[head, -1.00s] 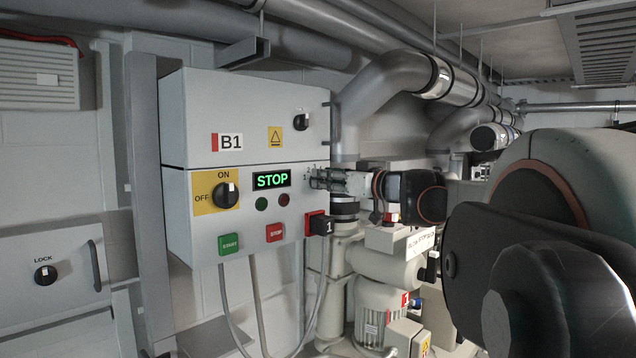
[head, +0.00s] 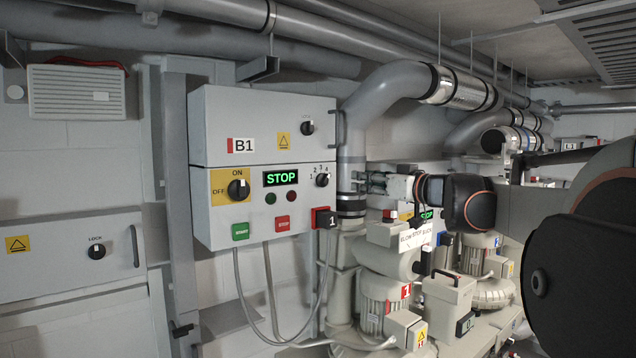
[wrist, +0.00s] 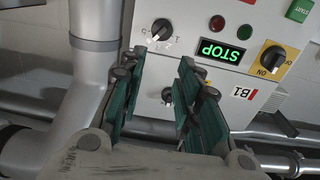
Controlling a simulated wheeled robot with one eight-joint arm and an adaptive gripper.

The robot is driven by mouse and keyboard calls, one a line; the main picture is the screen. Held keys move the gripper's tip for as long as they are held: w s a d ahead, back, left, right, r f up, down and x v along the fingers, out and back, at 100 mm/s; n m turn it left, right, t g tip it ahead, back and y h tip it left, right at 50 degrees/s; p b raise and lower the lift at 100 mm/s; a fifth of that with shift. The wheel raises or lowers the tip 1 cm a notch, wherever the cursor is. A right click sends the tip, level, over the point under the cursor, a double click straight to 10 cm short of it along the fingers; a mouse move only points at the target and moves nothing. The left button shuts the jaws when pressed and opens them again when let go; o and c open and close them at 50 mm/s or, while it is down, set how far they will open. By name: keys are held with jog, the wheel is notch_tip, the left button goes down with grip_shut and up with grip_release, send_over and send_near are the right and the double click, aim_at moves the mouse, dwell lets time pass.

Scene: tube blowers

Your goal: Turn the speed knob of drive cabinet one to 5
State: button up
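The grey drive cabinet marked B1 (head: 262,210) hangs on the wall, its display (head: 282,178) reading STOP in green. The black speed knob (head: 322,180) is at the right of its lower panel, with small numbers around it. It also shows in the wrist view (wrist: 161,29), upside down, with a white pointer mark; the exact number pointed at is too small to tell. My gripper (head: 368,182) is to the right of the knob, apart from it. In the wrist view its green-padded fingers (wrist: 156,75) are spread with nothing between them.
A vertical pipe (head: 352,150) stands just right of the cabinet. Blower motors (head: 385,300) are below right.

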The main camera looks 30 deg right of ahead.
jog(key=shift+w+f, duration=0.15)
jog(key=m+b, duration=0.3)
jog(key=b, duration=0.4)
jog(key=f+m+b, duration=0.1)
jog(key=m+b, duration=0.2)
jog(key=b, duration=0.4)
jog(key=shift+d+m, duration=0.1)
jog(key=shift+m, duration=0.3)
